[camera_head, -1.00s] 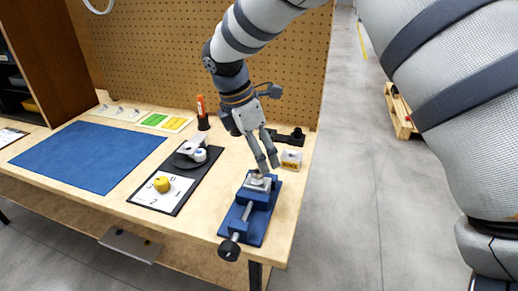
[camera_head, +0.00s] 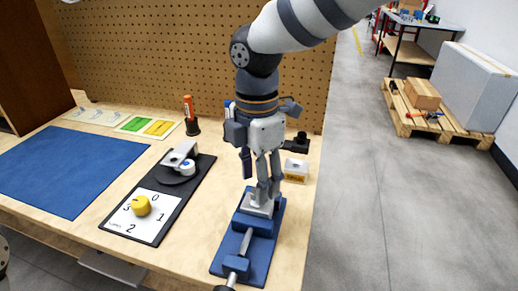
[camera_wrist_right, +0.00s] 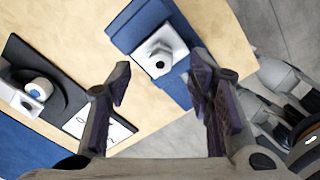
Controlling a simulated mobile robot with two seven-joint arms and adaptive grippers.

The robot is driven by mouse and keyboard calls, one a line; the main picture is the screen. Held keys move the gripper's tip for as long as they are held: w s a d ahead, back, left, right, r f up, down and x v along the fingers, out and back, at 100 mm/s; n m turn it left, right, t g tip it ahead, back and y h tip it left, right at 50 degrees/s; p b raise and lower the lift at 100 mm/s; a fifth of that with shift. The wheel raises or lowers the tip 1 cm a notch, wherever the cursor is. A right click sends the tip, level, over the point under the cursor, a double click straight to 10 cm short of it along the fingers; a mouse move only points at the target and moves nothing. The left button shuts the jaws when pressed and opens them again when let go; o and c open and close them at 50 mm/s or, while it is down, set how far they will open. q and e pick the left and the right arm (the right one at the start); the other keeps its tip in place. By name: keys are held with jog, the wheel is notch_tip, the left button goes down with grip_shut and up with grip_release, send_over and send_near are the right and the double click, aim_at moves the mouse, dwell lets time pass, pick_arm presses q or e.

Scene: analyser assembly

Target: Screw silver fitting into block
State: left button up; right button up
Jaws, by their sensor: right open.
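A pale grey block (camera_head: 258,207) is held in a blue vise (camera_head: 236,262) at the front right of the bench. In the right wrist view the block (camera_wrist_right: 170,40) has a dark round opening in a silver-grey part on its top; I cannot tell whether that is the silver fitting. My right gripper (camera_head: 266,192) points down over the block, its fingertips close to the top. Whether the fingertips touch the block is unclear. My left gripper is out of view.
A small white bin with a yellow label (camera_head: 295,171) stands behind the vise. A blue mat (camera_head: 70,165) lies farther left. A pegboard (camera_head: 180,60) backs the bench.

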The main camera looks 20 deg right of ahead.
jog(key=shift+f, duration=1.6)
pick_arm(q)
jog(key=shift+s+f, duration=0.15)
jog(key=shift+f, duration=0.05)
pick_arm(e)
grip_shut()
jog(key=shift+s+r+m+p, duration=0.15)
jog(key=shift+m+p, duration=0.1)
jog(key=shift+m, duration=0.25)
jog(key=shift+w+r+m+p, duration=0.1)
jog(key=shift+r+m+p, duration=0.1)
jog(key=shift+m, duration=0.3)
jog(key=shift+f+m, duration=0.2)
jog(key=shift+m, duration=0.7)
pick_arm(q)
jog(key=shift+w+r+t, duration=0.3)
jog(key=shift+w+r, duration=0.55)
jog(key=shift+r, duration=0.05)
pick_arm(e)
jog(key=shift+f, duration=0.15)
